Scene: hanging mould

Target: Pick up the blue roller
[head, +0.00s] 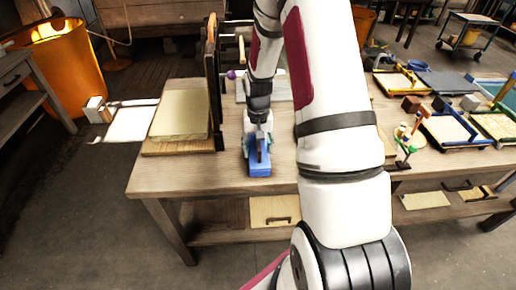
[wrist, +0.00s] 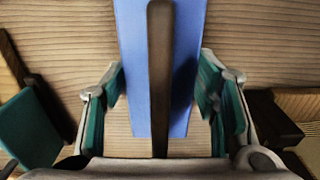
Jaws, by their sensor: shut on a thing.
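The blue roller (head: 260,169) is on the wooden table near its front edge, below my gripper (head: 258,145). In the wrist view the roller (wrist: 187,50) is a long blue body with a dark brown bar (wrist: 160,70) running along its middle. The roller looks to be at or just above the table top; the exact gap cannot be told. My arm hides part of the table behind it.
A tan board (head: 181,113) and a dark upright frame (head: 214,85) stand to the left on the table (head: 225,170). Trays (head: 447,130), small blocks and a little coloured stand (head: 405,146) fill the right side. An orange bin (head: 72,65) is at the far left.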

